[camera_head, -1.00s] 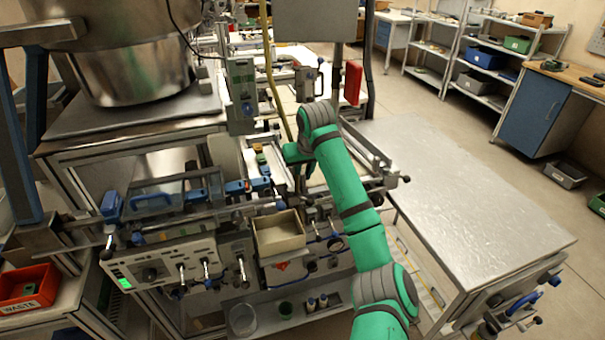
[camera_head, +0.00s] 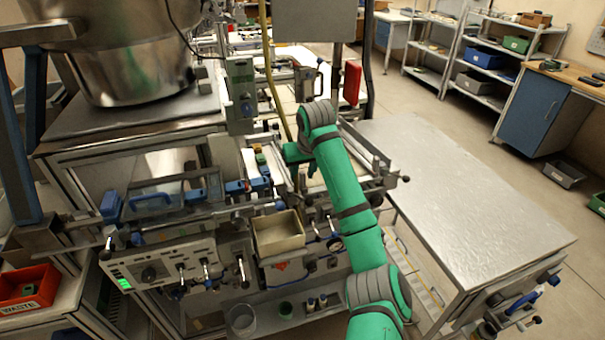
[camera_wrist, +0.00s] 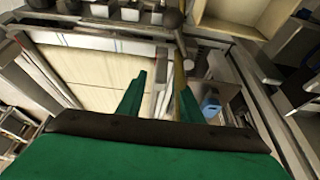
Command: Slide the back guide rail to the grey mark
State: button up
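My gripper (camera_wrist: 160,92) shows two green fingers spread apart in the wrist view, with a gap between them. Slim metal bars (camera_wrist: 163,98) show in or below that gap; no firm contact can be seen. In the head view my gripper (camera_head: 295,154) is low over the machine's conveyor section, partly hidden by my wrist. A long metal rail (camera_head: 366,146) runs along the right side of that section. I cannot tell for certain which rail is the back guide rail. The grey mark cannot be made out.
An open beige bin (camera_head: 278,233) sits in front of the conveyor section. A steel-topped table (camera_head: 450,195) stands to the right, its top clear. A large metal bowl (camera_head: 130,65) is at the left. A yellow hose (camera_head: 266,65) hangs behind my gripper.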

jog(key=v, duration=1)
jog(key=shift+s+r, duration=0.2)
jog(key=shift+r, duration=0.15)
